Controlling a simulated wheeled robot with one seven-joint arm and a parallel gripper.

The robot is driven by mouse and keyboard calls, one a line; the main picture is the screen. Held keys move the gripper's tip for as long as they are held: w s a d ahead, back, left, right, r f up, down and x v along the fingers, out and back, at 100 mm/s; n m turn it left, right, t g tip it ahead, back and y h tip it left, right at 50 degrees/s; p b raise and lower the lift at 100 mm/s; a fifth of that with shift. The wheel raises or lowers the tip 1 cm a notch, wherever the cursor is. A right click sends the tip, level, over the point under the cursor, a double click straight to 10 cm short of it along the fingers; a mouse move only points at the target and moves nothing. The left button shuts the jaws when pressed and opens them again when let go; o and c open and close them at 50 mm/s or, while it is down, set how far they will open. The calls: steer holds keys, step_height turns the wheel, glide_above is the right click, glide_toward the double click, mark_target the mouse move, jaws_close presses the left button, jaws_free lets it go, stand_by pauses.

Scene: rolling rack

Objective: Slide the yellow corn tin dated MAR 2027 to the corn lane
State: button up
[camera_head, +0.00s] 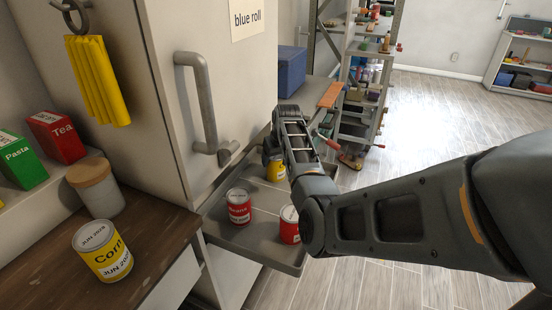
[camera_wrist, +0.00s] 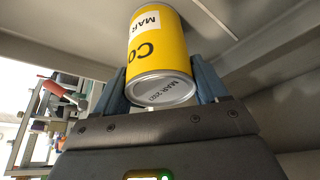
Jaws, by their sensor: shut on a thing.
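In the wrist view a yellow tin (camera_wrist: 160,50) sits between the two fingers of my gripper (camera_wrist: 160,82), which is shut on it. Its lid reads MAR 2027, and its side shows "CO" and MAR. In the head view a yellow tin (camera_head: 276,169) shows at the back of the grey rack tray (camera_head: 246,240), partly behind my arm. I cannot tell for sure that it is the held one. My fingers are hidden there. Another yellow corn tin (camera_head: 102,257), dated JUN 2028, stands on the wooden counter, apart from my gripper.
Two red tins, one at left (camera_head: 239,207) and one beside my arm (camera_head: 289,228), stand on the tray. A cabinet with a handle (camera_head: 200,100) borders the tray. A tool rack (camera_head: 365,90) with a red clamp stands behind. The floor at right is clear.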

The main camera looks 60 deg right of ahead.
steer(key=shift+s+d+r+p, duration=0.1)
steer(key=shift+s+d+p, duration=0.05)
steer(key=shift+s+p, duration=1.4)
steer(key=shift+s+d+p, duration=0.15)
steer(key=shift+s+p, duration=0.75)
steer(key=shift+s, duration=1.2)
steer(key=shift+s+d+p, duration=0.15)
steer(key=shift+s+p, duration=0.5)
steer(key=shift+s, duration=1)
steer(key=shift+s+d+p, duration=0.1)
steer(key=shift+s+p, duration=0.55)
steer(key=shift+s, duration=1)
steer(key=o, duration=1.4)
steer(key=shift+b+v, duration=0.3)
steer(key=shift+v, duration=3.5)
steer(key=shift+s+a, duration=0.1)
steer(key=shift+s, duration=0.1)
